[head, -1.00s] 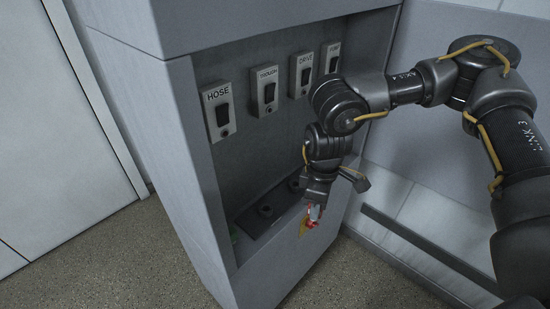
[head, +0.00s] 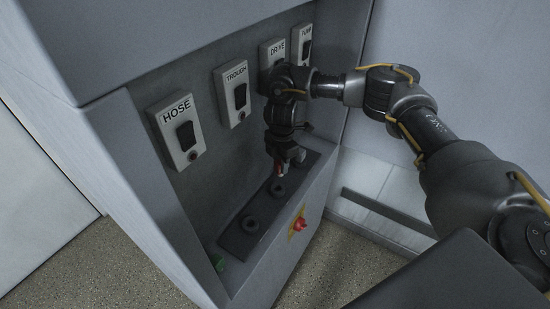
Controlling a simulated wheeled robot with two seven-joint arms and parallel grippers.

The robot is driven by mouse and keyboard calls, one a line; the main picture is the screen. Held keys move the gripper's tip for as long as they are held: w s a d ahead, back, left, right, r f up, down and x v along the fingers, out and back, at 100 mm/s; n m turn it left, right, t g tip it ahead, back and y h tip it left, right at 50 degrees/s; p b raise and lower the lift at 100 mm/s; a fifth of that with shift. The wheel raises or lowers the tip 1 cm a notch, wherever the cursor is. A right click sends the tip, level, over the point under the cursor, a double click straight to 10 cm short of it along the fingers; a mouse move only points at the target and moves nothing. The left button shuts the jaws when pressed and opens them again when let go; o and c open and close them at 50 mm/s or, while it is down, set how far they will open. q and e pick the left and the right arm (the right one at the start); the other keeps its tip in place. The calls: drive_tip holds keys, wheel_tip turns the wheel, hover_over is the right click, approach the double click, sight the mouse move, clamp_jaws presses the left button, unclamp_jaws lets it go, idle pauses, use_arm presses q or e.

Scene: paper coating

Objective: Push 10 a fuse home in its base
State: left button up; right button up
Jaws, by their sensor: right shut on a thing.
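My right gripper (head: 284,160) reaches into the cabinet recess from the right and points down over the far part of the dark base strip (head: 238,243). It is shut on a fuse (head: 279,169), of which only a small reddish part shows between the fingers. One round fuse base (head: 277,189) is just in front of and below the gripper. Another round base (head: 251,223) is nearer on the strip, with no fuse visible in it. Whether the fuse touches a base behind the gripper I cannot tell. My left gripper is out of view.
Labelled switches HOSE (head: 177,130), TROUGH (head: 235,93), DRIVE (head: 271,54) and another line the recess back wall, close to my right arm. A red knob (head: 300,224) on a yellow plate sticks out of the cabinet front. A green item (head: 219,264) sits at the strip's near end.

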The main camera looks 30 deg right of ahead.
sight(278, 175)
drive_tip(key=shift+a, duration=0.15)
drive_tip(key=shift+w+a+r, duration=0.1)
drive_tip(key=shift+a, duration=0.2)
drive_tip(key=shift+w+p, duration=0.1)
drive_tip(key=shift+p, duration=0.2)
drive_tip(key=shift+d+f+b, duration=0.1)
drive_tip(key=shift+f+b, duration=0.25)
drive_tip(key=shift+f, duration=0.55)
wheel_tip(278, 175, down, 2)
drive_tip(key=shift+f+b, duration=0.25)
drive_tip(key=shift+b, duration=0.65)
drive_tip(key=shift+f+b, duration=0.4)
drive_tip(key=shift+f, duration=0.4)
use_arm(q)
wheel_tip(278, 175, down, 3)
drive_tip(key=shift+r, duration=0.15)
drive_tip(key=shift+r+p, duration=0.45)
drive_tip(key=shift+p, duration=0.05)
